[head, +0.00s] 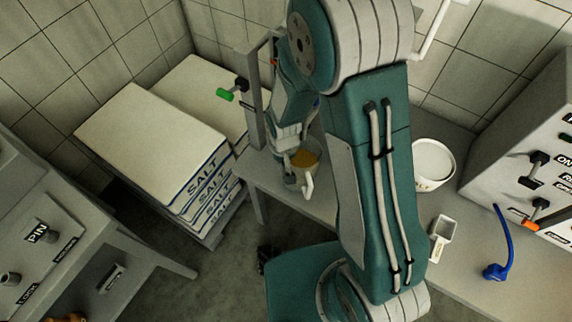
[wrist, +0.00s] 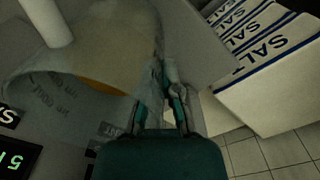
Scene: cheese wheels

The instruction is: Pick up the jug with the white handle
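The jug (head: 304,160) stands near the left end of the grey table, with orange-yellow contents visible inside. Its white handle (head: 308,186) points toward the front. My gripper (head: 290,172) is down at the jug's left side, partly hidden by my arm. In the wrist view, the jug (wrist: 120,40) fills the upper left, its wide rim facing the camera. My gripper's fingertips (wrist: 166,78) are close together beside the jug's right edge. I cannot tell whether they grip the wall or handle, or only sit beside it.
Stacked salt bags (head: 150,140) are at left.

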